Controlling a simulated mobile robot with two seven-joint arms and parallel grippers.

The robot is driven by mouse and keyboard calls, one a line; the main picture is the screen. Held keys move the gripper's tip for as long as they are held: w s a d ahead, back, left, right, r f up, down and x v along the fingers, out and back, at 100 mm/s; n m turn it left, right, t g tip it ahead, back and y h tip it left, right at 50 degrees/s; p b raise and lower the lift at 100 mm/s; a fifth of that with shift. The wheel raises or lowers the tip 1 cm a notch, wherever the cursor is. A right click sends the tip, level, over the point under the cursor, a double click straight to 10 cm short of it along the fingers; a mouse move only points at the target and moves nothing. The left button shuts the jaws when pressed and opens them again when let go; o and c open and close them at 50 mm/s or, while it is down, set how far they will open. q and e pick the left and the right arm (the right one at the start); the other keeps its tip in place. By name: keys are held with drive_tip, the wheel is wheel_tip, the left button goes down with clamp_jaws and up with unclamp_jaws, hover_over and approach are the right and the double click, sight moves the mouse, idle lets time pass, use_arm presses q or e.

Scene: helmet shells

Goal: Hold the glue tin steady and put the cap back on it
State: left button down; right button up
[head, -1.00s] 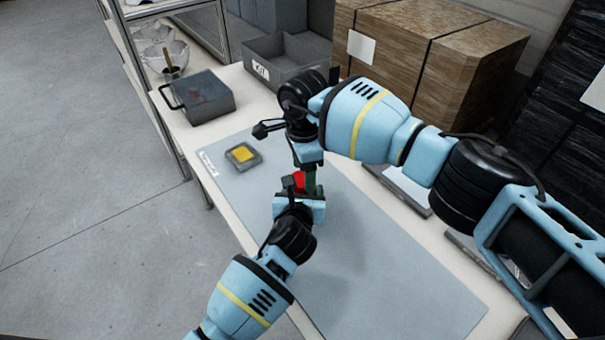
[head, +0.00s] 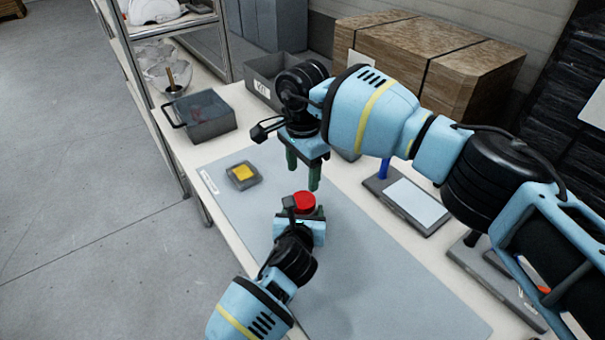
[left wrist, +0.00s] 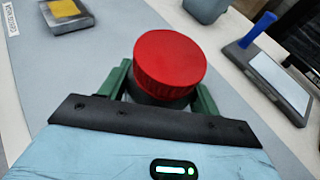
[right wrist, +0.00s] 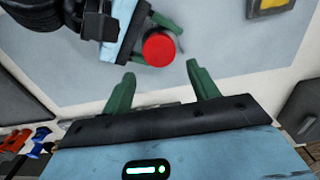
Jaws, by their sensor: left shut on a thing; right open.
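The glue tin shows as a dark body (left wrist: 150,98) below a red ribbed cap (left wrist: 168,62) in the left wrist view. The cap (head: 304,202) sits on top of the tin and looks about level; how tightly it is seated cannot be told. My left gripper (head: 303,214) is shut on the tin, one green finger on each side, below the cap. My right gripper (head: 303,172) is open and empty, above the cap and apart from it. In the right wrist view the cap (right wrist: 159,48) shows beyond the open fingers.
A small grey tray with a yellow pad (head: 243,173) lies on the grey mat (head: 380,280). A board with a white sheet (head: 417,200) lies at right. The front mat is clear.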

sight(302, 200)
drive_tip(key=shift+f, duration=4.05)
drive_tip(key=c, duration=0.8)
use_arm(q)
drive_tip(key=shift+d, duration=0.1)
use_arm(e)
drive_tip(key=shift+w+m, duration=0.1)
drive_tip(key=shift+m, duration=1.6)
drive_tip(key=o, duration=1)
drive_tip(key=shift+c, duration=0.2)
drive_tip(key=shift+o, duration=0.5)
use_arm(q)
drive_tip(key=shift+a, duration=0.2)
